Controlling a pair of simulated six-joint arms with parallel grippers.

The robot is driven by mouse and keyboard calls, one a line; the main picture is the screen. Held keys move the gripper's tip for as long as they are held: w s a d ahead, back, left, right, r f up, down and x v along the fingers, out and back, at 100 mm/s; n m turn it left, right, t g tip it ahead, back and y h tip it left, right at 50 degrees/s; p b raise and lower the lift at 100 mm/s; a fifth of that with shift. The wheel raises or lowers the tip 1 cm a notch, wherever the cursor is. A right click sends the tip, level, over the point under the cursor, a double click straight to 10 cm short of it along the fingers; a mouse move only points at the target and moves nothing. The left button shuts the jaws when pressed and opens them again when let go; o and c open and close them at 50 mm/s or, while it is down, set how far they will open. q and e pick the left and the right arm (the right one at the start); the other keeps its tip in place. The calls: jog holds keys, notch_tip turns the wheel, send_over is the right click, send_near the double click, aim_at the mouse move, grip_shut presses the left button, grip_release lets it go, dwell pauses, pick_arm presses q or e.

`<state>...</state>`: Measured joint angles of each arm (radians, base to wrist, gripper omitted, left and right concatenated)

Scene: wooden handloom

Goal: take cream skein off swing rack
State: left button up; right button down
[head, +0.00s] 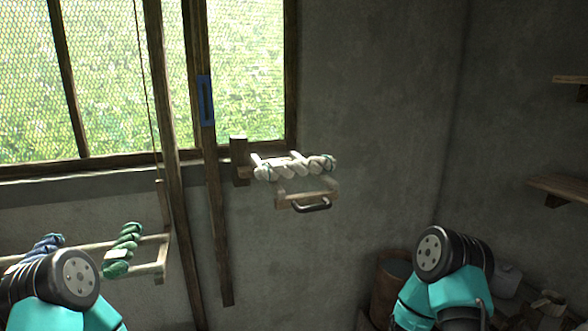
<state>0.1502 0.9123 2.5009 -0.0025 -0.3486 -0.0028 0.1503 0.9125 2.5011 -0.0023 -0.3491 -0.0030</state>
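The cream skein (296,167), a twisted hank with teal ties, lies across the pale wooden arms of the swing rack (247,173). The rack juts out from a post by the window. A small wooden bar with a dark handle (313,206) hangs just below the skein. My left arm shows at the lower left and my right arm at the lower right. Both are well apart from the skein. Neither gripper's fingers can be seen in the head view.
A green skein (123,247) and a blue skein (45,246) hang on a wooden rack at the left. Upright wooden posts stand before the meshed window. Wooden shelves (560,188) are on the right wall. A brown barrel (388,287) stands at the lower right. The wall between is clear.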

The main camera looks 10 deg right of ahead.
pick_arm(q)
jog(key=shift+o, duration=0.3)
jog(key=o, duration=0.9)
jog(key=shift+w, duration=0.1)
